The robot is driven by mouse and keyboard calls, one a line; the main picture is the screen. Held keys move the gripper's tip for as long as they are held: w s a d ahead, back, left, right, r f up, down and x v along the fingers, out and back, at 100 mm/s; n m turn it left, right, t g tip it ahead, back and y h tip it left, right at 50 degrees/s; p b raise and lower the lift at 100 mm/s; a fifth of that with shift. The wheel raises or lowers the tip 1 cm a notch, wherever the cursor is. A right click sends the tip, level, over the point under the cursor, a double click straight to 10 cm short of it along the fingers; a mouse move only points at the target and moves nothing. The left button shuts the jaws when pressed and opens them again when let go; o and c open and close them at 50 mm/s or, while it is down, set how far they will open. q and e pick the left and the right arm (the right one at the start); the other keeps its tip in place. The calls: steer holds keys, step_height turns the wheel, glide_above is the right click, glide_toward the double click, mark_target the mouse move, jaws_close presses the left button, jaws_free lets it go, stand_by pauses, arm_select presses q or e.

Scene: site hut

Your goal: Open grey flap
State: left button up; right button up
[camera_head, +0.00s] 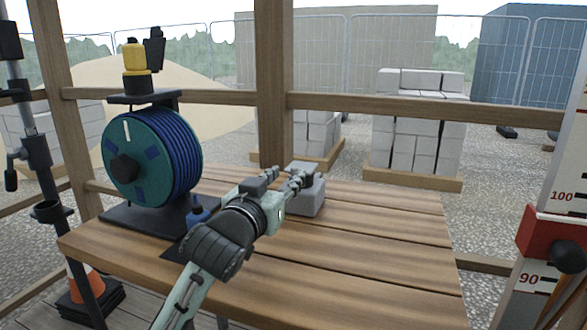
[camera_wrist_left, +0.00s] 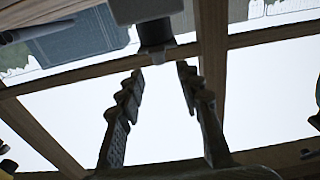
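A small grey box (camera_head: 310,201) sits on the wooden table near its back edge, and its top is partly hidden behind my left gripper. I cannot make out a separate flap or tell whether it is open. My left gripper (camera_head: 301,177) is at the top of the box, its fingers pointing away from me. In the left wrist view the gripper (camera_wrist_left: 161,72) is open with nothing between its fingers. My right gripper is not in view.
A blue cable reel (camera_head: 150,155) on a dark stand is on the table's left, with a small blue bottle (camera_head: 198,211) beside it. A wooden post (camera_head: 273,80) and rail (camera_head: 420,107) stand behind the table. A red-marked scale (camera_head: 560,200) is at the right. The table's right side is clear.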

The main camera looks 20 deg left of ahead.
mark_target(293, 169)
arm_select(q)
steer(key=shift+w+d, duration=0.1)
steer(key=shift+w, duration=2)
jaws_close()
